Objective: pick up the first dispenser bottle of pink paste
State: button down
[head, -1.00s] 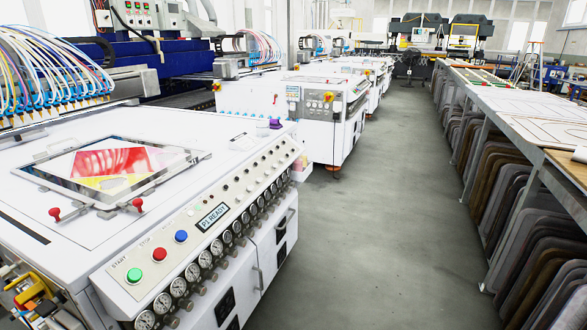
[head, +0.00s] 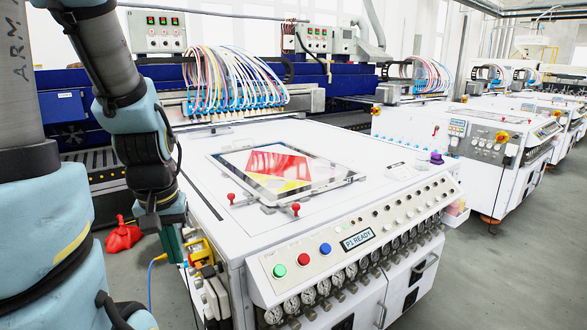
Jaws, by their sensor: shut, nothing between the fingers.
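No dispenser bottle of pink paste can be clearly made out in the head view. A small purple object (head: 437,158) stands on the far right corner of the near white machine (head: 330,215); I cannot tell what it is. A small bin (head: 455,216) with something pinkish hangs at that machine's right end, too small to make out. My gripper (head: 174,256) hangs down at the left, beside the machine's near left corner, far from both. It is small and dark here, shut and empty.
A framed plate (head: 283,170) with a red and yellow print lies on the machine top, with red-knobbed clamps (head: 295,208). Yellow fittings (head: 197,250) sit close to my gripper. A red bundle (head: 123,236) lies on the floor at left. Free floor (head: 515,265) lies at right.

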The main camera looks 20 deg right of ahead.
aim_at(452, 209)
jog(key=l+u, duration=0.25)
jog(key=l, duration=0.2)
jog(key=k+l+u, duration=0.2)
jog(key=l, duration=0.2)
jog(key=l+u, duration=0.25)
jog(key=l, duration=0.2)
jog(key=k+l+u, duration=0.2)
jog(key=l, duration=0.25)
jog(key=l+u, duration=0.25)
jog(key=l, duration=0.15)
jog(key=k+l+u, duration=0.2)
jog(key=l, duration=0.15)
jog(key=k+l+u, duration=0.5)
jog(key=l, duration=0.35)
jog(key=k+l+u, duration=0.45)
jog(key=l, duration=0.3)
jog(key=k+l+u, duration=1)
jog(key=k, duration=0.15)
jog(key=k+u, duration=0.5)
jog(key=k, duration=0.15)
jog(key=k+j+u, duration=0.1)
jog(key=k+u, duration=0.35)
jog(key=k, duration=0.2)
jog(key=k+u, duration=0.55)
jog(key=k+l, duration=0.05)
jog(key=k, duration=0.05)
